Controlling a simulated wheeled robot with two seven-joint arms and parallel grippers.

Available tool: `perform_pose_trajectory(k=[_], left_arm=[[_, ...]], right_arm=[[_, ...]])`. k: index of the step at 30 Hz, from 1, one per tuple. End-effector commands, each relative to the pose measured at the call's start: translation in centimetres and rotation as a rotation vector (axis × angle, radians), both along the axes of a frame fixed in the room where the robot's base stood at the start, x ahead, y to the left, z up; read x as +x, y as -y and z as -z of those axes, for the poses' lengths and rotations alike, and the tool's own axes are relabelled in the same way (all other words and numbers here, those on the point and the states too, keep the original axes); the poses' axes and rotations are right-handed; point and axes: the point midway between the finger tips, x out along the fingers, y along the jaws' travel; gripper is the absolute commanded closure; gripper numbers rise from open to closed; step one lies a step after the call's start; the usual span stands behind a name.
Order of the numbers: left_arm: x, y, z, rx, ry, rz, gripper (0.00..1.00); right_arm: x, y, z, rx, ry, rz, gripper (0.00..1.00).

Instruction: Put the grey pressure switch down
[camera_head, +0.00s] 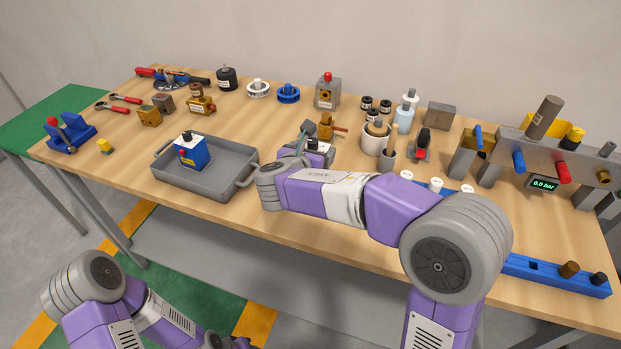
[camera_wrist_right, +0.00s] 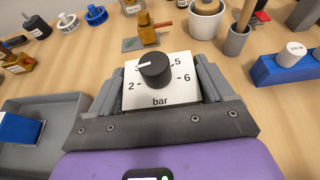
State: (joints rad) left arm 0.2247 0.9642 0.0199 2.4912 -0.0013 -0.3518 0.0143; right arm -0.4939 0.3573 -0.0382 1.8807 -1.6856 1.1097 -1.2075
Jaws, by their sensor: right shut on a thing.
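The grey pressure switch (camera_wrist_right: 178,92) is between the fingers of my right gripper (camera_wrist_right: 160,84), which is shut on it. Its white face has a black knob, numbers and the word "bar". In the head view the switch (camera_head: 319,147) shows only in part, because my right gripper and wrist hide its body. It is over the table (camera_head: 235,118), right of the grey tray. I cannot tell whether its underside touches the tabletop. My left arm is low at the left, and its gripper is not clearly shown.
The grey tray (camera_head: 240,189) holds a blue switch box (camera_head: 193,154). A brass fitting (camera_head: 326,127) stands just behind the held switch. A white cup (camera_head: 371,143) and a grey cup (camera_head: 386,160) are to its right. A blue rack (camera_head: 555,275) lines the front right edge.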

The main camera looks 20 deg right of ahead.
Motion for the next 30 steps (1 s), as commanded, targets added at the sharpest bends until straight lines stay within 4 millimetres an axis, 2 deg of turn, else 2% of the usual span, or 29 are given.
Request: perform_pose_trajectory(k=[1, 8, 15, 27, 28, 30], left_arm=[[0.0, 0.0, 0.8, 0.0, 0.0, 0.0, 0.57], [0.0, 0.0, 1.8, 0.0, 0.0, 0.0, 0.57], [0.0, 0.0, 3.4, 0.0, 0.0, 0.0, 0.57], [0.0, 0.0, 3.6, 0.0, 0.001, 0.0, 0.57], [0.0, 0.0, 3.6, 0.0, 0.001, 0.0, 0.57], [0.0, 0.0, 3.5, 0.0, 0.001, 0.0, 0.57]], right_arm=[[0.0, 0.0, 1.3, -0.003, -0.001, -0.001, 0.63], [0.0, 0.0, 3.7, -0.002, 0.001, -0.002, 0.63], [0.1, 0.1, 7.5, -0.002, 0.001, 0.0, 0.63], [0.0, 0.0, 7.8, -0.001, 0.003, -0.001, 0.63], [0.0, 0.0, 7.9, -0.001, 0.001, 0.0, 0.16], [0.0, 0.0, 7.8, 0.0, 0.001, -0.001, 0.06]])
